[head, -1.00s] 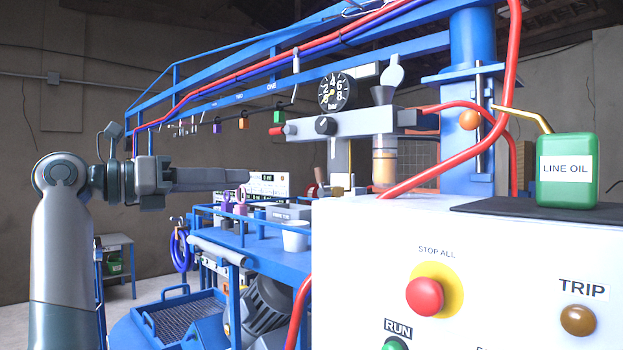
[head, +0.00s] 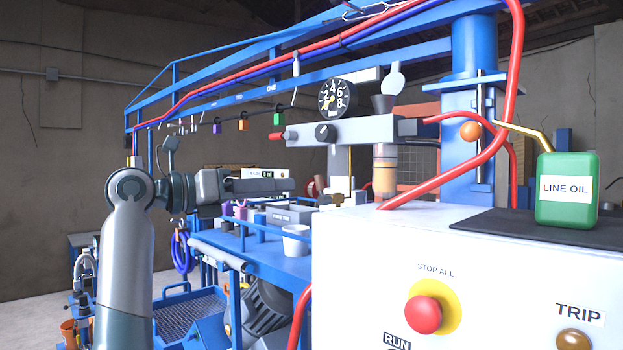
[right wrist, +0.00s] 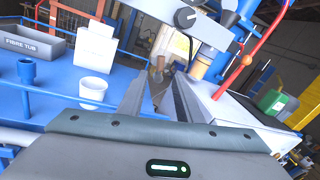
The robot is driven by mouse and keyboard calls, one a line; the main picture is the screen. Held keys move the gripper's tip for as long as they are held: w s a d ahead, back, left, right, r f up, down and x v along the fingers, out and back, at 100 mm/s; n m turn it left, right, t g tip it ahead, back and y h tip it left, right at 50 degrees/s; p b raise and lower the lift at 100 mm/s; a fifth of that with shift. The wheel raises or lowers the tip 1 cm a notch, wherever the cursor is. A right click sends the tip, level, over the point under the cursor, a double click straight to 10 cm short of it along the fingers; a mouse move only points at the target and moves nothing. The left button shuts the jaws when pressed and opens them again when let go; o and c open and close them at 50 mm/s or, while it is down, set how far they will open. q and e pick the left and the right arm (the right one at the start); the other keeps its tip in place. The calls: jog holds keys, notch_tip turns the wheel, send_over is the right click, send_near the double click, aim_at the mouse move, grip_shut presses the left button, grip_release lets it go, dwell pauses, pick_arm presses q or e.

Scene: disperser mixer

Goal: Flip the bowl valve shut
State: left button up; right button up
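A grey air-line manifold (head: 355,130) with a round gauge and an amber bowl (head: 385,170) stands beyond the white panel. A small brass fitting (head: 338,200), which looks like the bowl valve, sits low to the left of the amber bowl; its handle position is too small to tell. My right gripper (head: 291,184) points right toward it, a little to its left. In the right wrist view its fingers (right wrist: 163,80) are apart, with a brownish piece (right wrist: 159,63) just beyond the tips; I cannot tell contact. My left gripper is not in view.
A white cup (head: 295,240) stands on the blue bench below my right gripper. A grey fibre tub (right wrist: 30,42) and a blue cup (right wrist: 27,72) are left in the wrist view. The red hose (head: 450,170) and white panel cabinet (head: 360,270) close off the right.

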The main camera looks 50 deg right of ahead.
aim_at(320, 188)
jog(key=p+x, duration=0.3)
jog(key=x, duration=0.5)
jog(key=shift+d, duration=0.3)
grip_shut()
